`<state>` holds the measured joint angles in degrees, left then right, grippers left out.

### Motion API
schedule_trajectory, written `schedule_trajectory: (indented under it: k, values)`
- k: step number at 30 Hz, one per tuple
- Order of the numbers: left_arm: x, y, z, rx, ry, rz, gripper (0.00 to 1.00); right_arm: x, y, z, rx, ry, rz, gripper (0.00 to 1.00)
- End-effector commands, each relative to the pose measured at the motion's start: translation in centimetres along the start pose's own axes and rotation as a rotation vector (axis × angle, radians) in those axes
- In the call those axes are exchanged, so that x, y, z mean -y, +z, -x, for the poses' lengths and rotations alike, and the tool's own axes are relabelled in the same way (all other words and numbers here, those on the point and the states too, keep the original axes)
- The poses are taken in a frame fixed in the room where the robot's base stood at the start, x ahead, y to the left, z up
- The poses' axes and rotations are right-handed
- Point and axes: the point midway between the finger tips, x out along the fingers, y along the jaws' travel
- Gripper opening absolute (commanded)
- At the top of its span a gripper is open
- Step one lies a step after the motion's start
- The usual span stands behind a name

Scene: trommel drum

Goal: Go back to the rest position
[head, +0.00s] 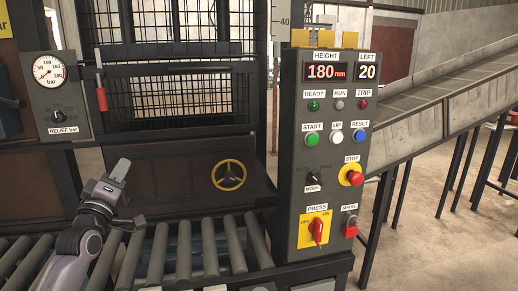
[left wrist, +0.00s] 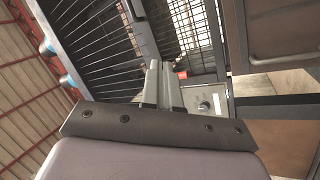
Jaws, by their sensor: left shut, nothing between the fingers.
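My left gripper (head: 122,170) is at the lower left of the head view, above the roller conveyor and in front of the brown machine panel. Its fingers point up and are shut with nothing between them. In the left wrist view the two fingers (left wrist: 163,84) lie close together, with mesh and dark bars of the machine behind them. The gripper is apart from the yellow handwheel (head: 228,175) and from the control panel (head: 330,245). My right gripper is in neither view.
Conveyor rollers (head: 210,245) run along the bottom of the head view. The control panel carries a display reading 180 mm (head: 327,72), several buttons and a red rotary switch (head: 317,229). A pressure gauge (head: 48,70) is at the left. A sloping grey chute (head: 450,100) is at the right.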

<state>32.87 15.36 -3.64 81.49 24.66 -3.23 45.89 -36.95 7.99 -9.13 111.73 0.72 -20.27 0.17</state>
Motion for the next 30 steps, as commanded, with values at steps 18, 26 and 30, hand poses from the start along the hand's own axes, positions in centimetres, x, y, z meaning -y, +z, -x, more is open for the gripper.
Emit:
schedule_trajectory:
  k: [18,26,30]
  values:
    - [10.2,1.3,2.4,0.326,-0.254,-1.209,0.0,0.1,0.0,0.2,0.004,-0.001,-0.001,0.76]
    - [13.7,8.5,9.9,0.489,-0.242,-1.247,0.0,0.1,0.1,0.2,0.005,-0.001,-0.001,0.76]
    - [15.2,12.9,15.8,0.584,-0.232,-1.204,0.0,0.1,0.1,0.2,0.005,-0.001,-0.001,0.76]
